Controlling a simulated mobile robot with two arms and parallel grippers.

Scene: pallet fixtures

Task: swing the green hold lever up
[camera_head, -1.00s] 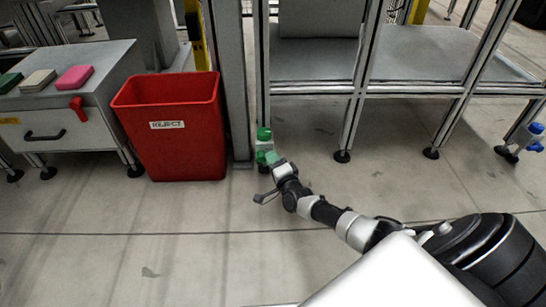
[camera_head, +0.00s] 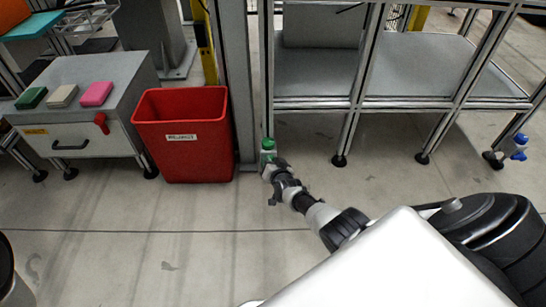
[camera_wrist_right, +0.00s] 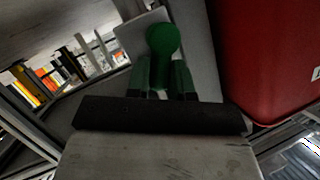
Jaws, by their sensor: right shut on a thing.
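The green hold lever (camera_head: 267,144) is low at the foot of a grey frame post, just right of the red bin. Its rounded green knob (camera_wrist_right: 163,40) stands up in the wrist view, in front of a pale plate. My right gripper (camera_head: 269,166) reaches it from the lower right in the head view. In the wrist view the right gripper's fingers (camera_wrist_right: 162,80) are on both sides of the green stem below the knob, shut on it. The lower part of the lever is hidden by the gripper. My left gripper is not in view.
The red bin (camera_head: 183,150) stands close to the left of the lever. A grey drawer cabinet (camera_head: 88,118) with three coloured blocks is farther left. Metal shelving (camera_head: 320,105) rises behind to the right, with a blue fitting (camera_head: 518,150) at its far-right leg. The front floor is clear.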

